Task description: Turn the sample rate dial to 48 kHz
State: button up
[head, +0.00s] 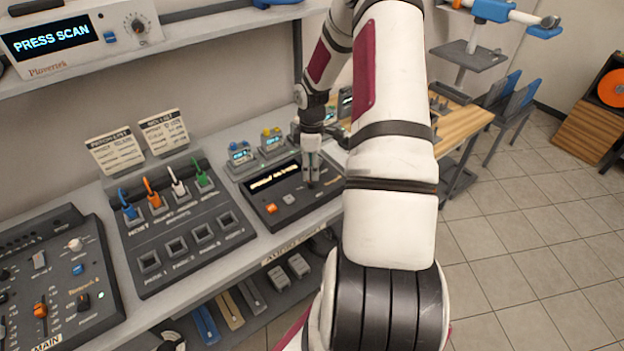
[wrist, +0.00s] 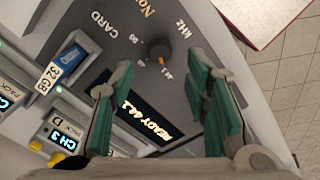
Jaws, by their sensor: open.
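The sample rate dial (wrist: 158,50) is a small dark round knob with an orange pointer, below "kHz" lettering in the wrist view. Small marks around it are too blurred to read surely. It sits on the dark recorder panel (wrist: 118,50), whose lit display (wrist: 140,118) seems to read READY 44.1. My gripper (wrist: 162,72) is open, with its green fingers spread on both sides below the dial in the picture; contact cannot be told. In the head view my gripper (head: 312,178) points down over the right part of the recorder (head: 262,200).
A blue 32 GB card (wrist: 70,60) stands in the recorder's card slot. Battery packs (head: 240,153) sit behind the recorder. A patch panel (head: 190,262) with coloured plugs lies left of it. A shelf (head: 190,50) with a scanner runs above. Tiled floor is free at right.

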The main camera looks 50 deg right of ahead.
aim_at(312, 184)
notch_tip(312, 184, down, 6)
jog(key=shift+r, duration=0.1)
dwell(0.4)
grip_shut()
